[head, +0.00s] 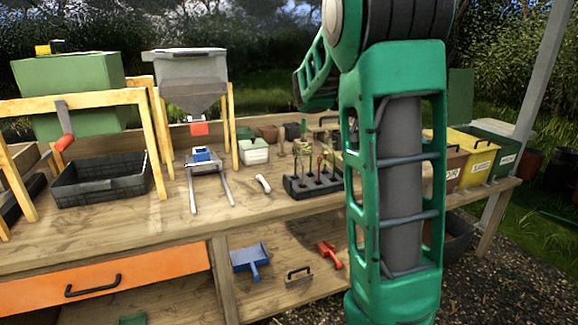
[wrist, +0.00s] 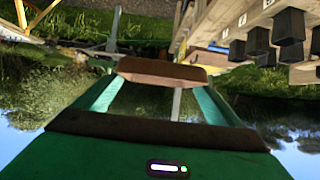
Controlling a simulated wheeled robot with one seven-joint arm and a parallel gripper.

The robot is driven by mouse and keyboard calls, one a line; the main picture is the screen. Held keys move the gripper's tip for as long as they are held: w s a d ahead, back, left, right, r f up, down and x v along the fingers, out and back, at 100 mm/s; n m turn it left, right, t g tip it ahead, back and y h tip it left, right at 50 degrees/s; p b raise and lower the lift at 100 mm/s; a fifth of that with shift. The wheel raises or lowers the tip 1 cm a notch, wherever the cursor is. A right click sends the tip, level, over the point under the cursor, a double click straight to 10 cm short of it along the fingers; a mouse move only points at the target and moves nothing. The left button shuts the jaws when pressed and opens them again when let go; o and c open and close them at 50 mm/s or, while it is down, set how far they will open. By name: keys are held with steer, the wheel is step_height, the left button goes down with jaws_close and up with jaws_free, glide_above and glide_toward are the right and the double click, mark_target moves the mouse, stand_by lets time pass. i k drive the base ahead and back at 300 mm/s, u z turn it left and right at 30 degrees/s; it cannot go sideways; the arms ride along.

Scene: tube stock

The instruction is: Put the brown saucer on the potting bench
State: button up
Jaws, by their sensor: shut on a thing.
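The potting bench (head: 125,228) is a long wooden bench with a worktop, an orange drawer front and a lower shelf in the head view. In the wrist view my green gripper (wrist: 162,82) is shut on a brown piece between its fingertips, which looks like the brown saucer (wrist: 162,71) seen nearly edge-on. The saucer is in the air, with grass and sky around it. The head view shows my green arm standing in front of the bench's right part; my gripper and the saucer cannot be made out there.
On the worktop are a black crate (head: 100,184), a grey hopper (head: 190,75), a dark tube rack (head: 312,183) and a white handle-like piece (head: 263,184). Yellow (head: 470,160) and green bins stand at the right end. The front middle of the worktop is clear.

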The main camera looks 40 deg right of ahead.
mark_target(306, 165)
steer(key=i, duration=1.4)
steer(key=u, duration=0.1)
